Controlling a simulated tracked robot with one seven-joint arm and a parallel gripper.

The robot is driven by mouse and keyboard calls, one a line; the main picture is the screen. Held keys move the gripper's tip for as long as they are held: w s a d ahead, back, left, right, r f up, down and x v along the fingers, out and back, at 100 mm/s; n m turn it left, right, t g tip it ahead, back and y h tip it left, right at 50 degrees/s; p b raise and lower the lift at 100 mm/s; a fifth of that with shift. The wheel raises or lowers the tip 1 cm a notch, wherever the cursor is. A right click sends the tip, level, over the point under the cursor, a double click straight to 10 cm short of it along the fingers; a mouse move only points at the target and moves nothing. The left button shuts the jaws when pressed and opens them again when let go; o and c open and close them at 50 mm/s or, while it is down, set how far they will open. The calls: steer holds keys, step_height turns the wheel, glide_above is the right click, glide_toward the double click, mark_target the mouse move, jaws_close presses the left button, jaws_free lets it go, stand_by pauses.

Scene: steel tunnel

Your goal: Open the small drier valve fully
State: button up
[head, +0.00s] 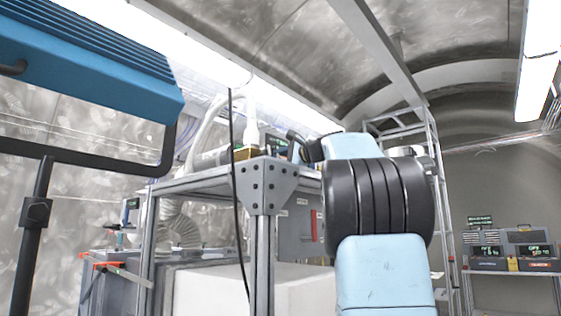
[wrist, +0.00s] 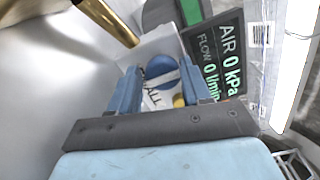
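In the wrist view my gripper (wrist: 160,70) has its two blue fingers wide apart, with nothing clamped between them. A round blue part with a pale band across it (wrist: 160,66) shows between and beyond the fingertips; it may be the small drier valve's handle, but no label confirms this. A small yellow part (wrist: 179,100) sits just below it, near the right finger. A white label with partly hidden lettering ending in "ALL" lies beside them. Whether the fingers touch the blue part cannot be told. In the head view my arm hides most of this area.
A brass pipe (wrist: 108,20) crosses the upper left of the wrist view. A display (wrist: 220,60) reads AIR 0 kPa and FLOW 0 l/min, close right of the fingers. In the head view a metal frame (head: 264,186) stands before my arm, with a black cable (head: 234,180) hanging down.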

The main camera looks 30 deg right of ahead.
steer(key=o, duration=0.4)
steer(key=shift+r, duration=0.1)
steer(key=v, duration=1.3)
steer(key=shift+s+d, duration=0.15)
steer(key=shift+s, duration=0.15)
